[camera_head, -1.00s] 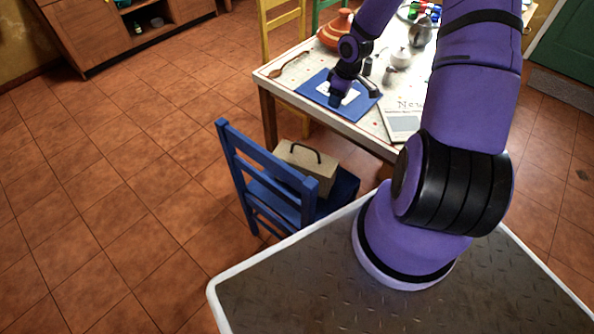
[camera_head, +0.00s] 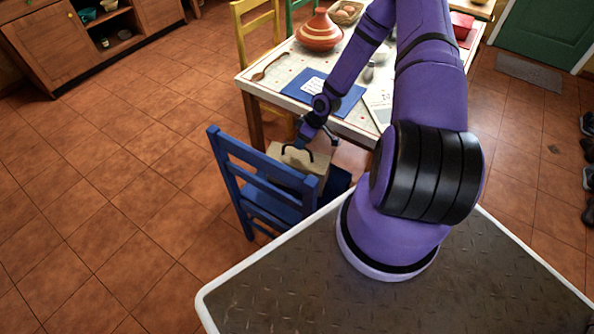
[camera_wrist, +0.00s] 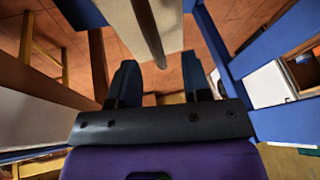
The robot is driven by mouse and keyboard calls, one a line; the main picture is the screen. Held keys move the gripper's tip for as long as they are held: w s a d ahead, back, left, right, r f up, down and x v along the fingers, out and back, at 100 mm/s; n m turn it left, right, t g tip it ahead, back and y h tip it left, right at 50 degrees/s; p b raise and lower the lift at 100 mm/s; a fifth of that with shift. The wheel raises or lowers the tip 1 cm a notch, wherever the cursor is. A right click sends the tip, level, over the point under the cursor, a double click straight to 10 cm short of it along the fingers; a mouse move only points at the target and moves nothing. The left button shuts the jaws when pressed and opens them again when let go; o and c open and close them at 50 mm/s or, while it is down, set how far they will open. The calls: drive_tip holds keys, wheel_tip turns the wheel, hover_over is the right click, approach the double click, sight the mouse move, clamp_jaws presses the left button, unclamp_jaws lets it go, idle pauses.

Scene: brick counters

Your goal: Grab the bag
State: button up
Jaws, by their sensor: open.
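The bag (camera_head: 316,170) is a beige, box-shaped case with a dark arched handle, resting on the seat of a blue chair (camera_head: 262,178). Part of it is hidden behind the chair's back. My gripper (camera_head: 312,146) is open and empty, just above the bag's table side in the head view. In the wrist view my two fingers (camera_wrist: 160,74) stand apart with floor showing between them. The beige bag (camera_wrist: 172,22) and its dark handle (camera_wrist: 148,30) show beyond the fingertips. The gripper does not hold the handle; whether it touches the bag is unclear.
The table (camera_head: 278,95) stands close behind the chair, with a blue mat (camera_head: 313,84), a wooden spoon (camera_head: 268,67) and a clay pot (camera_head: 319,32). The tiled floor (camera_head: 110,200) at left is clear.

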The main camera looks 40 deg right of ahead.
sight(295, 157)
drive_tip(key=shift+x, duration=2.95)
drive_tip(key=shift+w+d, duration=0.1)
clamp_jaws()
